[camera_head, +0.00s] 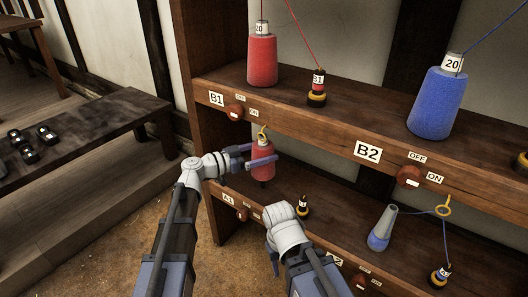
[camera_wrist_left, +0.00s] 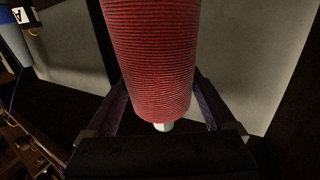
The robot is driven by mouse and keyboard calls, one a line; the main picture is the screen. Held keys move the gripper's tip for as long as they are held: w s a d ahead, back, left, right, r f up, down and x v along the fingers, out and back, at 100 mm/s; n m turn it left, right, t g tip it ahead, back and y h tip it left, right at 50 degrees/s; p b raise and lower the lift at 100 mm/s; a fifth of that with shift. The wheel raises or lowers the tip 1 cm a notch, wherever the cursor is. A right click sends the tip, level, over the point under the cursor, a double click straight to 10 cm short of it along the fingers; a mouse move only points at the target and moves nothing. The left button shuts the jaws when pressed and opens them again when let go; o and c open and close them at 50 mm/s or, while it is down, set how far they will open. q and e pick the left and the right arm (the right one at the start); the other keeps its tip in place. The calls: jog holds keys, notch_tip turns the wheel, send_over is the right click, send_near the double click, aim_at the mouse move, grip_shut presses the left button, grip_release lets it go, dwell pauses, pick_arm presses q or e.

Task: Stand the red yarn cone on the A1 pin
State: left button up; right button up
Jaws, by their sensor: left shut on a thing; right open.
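The red yarn cone (camera_head: 262,150) is upright between the fingers of my left gripper (camera_head: 256,161), below the upper shelf and over the A1 end of the lower shelf. In the left wrist view the cone (camera_wrist_left: 150,60) fills the middle, with a finger on each side and a small pale piece below its base. The A1 label (camera_head: 228,200) is on the lower shelf's front edge. A small dark bit shows under the cone; I cannot tell whether it is the A1 pin. My right gripper (camera_head: 272,262) is open, low before the lower shelf, mostly hidden by its wrist.
A yellow ring (camera_head: 263,131) hangs just above the held cone. A small bobbin (camera_head: 303,206) and a grey-blue cone (camera_head: 381,228) stand on the lower shelf. The upper shelf (camera_head: 345,118) holds a larger red cone (camera_head: 262,60) and a blue cone (camera_head: 437,103). Red switch knobs line the shelf edges.

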aim_at(263, 167)
pick_arm(q)
jog(key=shift+f+b, duration=2.2)
jog(key=shift+f, duration=0.25)
jog(key=shift+f+b, duration=0.6)
jog(key=o, duration=1.3)
jog(key=shift+c, duration=0.2)
jog(key=v, duration=1.1)
jog(key=shift+p, duration=0.35)
jog(key=shift+s, duration=0.1)
